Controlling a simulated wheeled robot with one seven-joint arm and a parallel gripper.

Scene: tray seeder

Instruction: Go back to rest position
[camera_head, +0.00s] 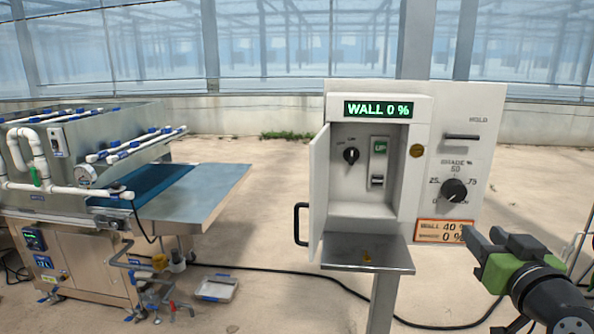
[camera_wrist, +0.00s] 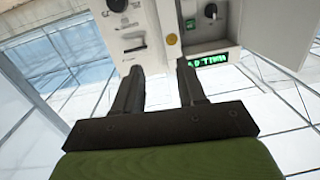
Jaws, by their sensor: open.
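My gripper (camera_head: 484,236) is at the lower right in the head view, in front of the white control box's right panel (camera_head: 490,130) and near its orange label (camera_head: 444,231). The label reads "WALL 40 %" and a second line with "0 %". In the wrist view my gripper (camera_wrist: 160,68) has two dark fingers apart with nothing between them. The box's display (camera_head: 378,109) reads "WALL 0 %". Its door (camera_head: 319,190) stands open at the left, showing a black knob (camera_head: 351,155) and a switch marked UP (camera_head: 378,165). Whether the fingers touch the panel is unclear.
A metal shelf (camera_head: 368,253) juts out below the box, on a post. A tray seeder machine (camera_head: 80,205) with a blue belt stands at the left. A cable (camera_head: 280,270) and a small tray (camera_head: 216,289) lie on the floor. The floor between machine and box is mostly clear.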

